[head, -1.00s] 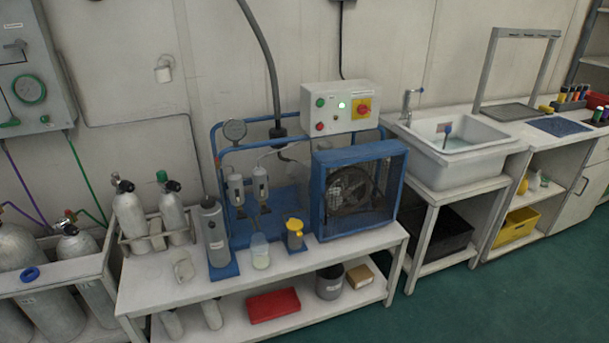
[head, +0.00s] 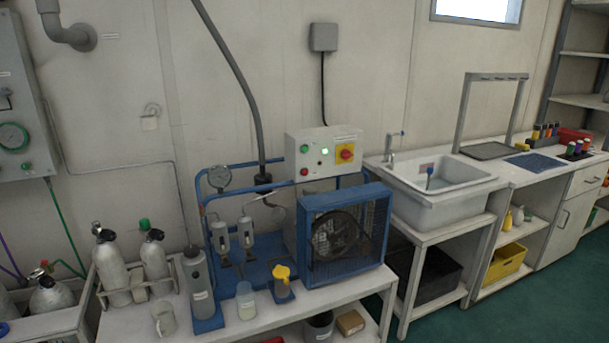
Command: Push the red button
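The red button (head: 304,171) is a small round button on the lower left of the front of a pale control box (head: 325,150). A green button (head: 304,149) sits right above it, and a lit green lamp (head: 325,150) is to its right. A red rotary switch on a yellow plate (head: 345,153) is further right on the same box. The box is mounted above a blue-framed compressor (head: 342,236) on a white bench. Neither of my grippers shows in the head view.
The bench (head: 255,325) carries grey cylinders, a clear beaker (head: 245,300) and a yellow-topped container (head: 282,280). A dark hose (head: 240,80) hangs down left of the box. A white sink (head: 435,190) stands at right.

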